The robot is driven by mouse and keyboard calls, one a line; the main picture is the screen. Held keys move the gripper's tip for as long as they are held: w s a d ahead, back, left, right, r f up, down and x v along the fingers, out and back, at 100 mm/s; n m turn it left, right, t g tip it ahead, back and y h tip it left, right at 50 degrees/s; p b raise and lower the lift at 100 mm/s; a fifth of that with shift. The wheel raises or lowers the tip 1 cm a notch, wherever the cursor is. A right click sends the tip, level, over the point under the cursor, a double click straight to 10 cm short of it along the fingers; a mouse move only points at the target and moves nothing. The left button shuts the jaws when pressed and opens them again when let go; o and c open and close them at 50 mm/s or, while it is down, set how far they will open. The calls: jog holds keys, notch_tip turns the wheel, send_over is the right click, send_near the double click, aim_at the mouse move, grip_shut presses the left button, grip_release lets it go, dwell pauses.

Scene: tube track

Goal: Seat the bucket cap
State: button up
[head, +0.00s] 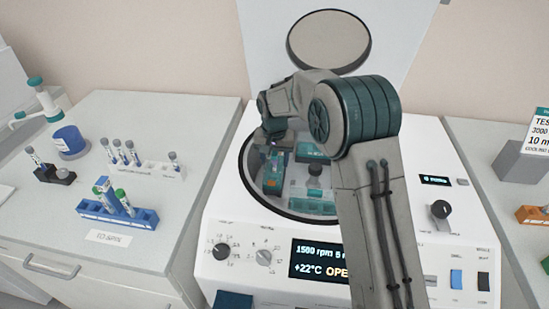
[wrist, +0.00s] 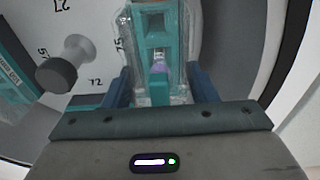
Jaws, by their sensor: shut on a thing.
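My gripper (wrist: 155,88) has its blue fingers on both sides of a clear bucket cap (wrist: 184,60) in the wrist view. The cap surrounds the teal framework of a bucket (wrist: 154,22), with a purple-topped item visible inside. Whether the cap touches the bucket's rim all round cannot be told. In the head view my gripper (head: 275,138) reaches into the left side of the open centrifuge bowl, above a teal bucket (head: 272,178). The cap cannot be made out clearly there.
A grey rotor knob (wrist: 68,64) stands close to the left of my gripper. The centrifuge lid (head: 330,40) is raised behind the arm. The bowl rim (head: 243,172) surrounds the gripper. Tube racks, including a blue one (head: 118,212), stand on the left bench.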

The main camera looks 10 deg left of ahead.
jog(key=shift+f, duration=0.4)
jog(key=o, duration=1.1)
jog(key=shift+c, duration=0.2)
notch_tip(320, 180, up, 14)
jog(key=s, duration=0.1)
jog(key=shift+s+b, duration=0.2)
jog(key=shift+b, duration=0.25)
jog(key=shift+f, duration=0.15)
